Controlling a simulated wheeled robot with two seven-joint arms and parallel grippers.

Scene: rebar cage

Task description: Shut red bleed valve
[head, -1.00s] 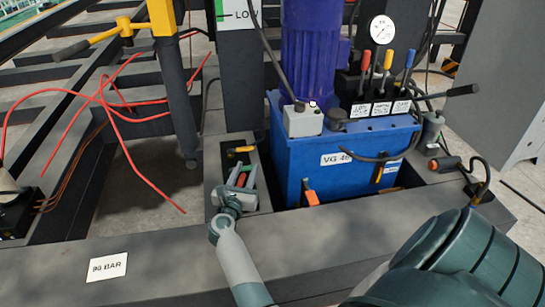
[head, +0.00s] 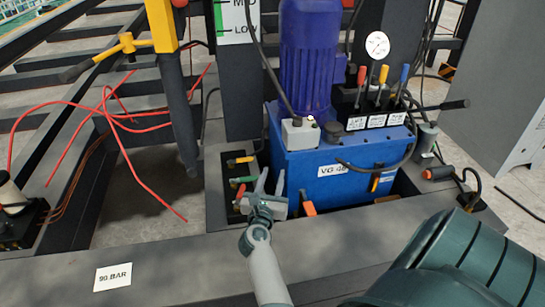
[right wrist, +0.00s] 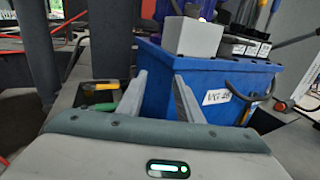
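A dark tray beside the blue tank holds small hand valves. A yellow-handled valve (head: 241,160) sits at the back and a green-handled valve (head: 243,180) in front of it. A small red part, seemingly the red bleed valve (head: 240,193), shows in front of the green one, partly hidden. My right gripper (head: 270,179) is open and empty, just right of these valves and near the tank's front left corner. In the right wrist view its fingers stand apart, with the yellow handle (right wrist: 100,87) and green handle (right wrist: 104,107) to their left. My left gripper is not in view.
The blue tank (head: 290,166) stands close behind and right of the gripper. An orange handle (head: 308,208) sticks out at its front. Levers with red, yellow and blue knobs (head: 383,74) stand above it. A dark beam (head: 180,250) with a pressure label (head: 113,276) runs in front.

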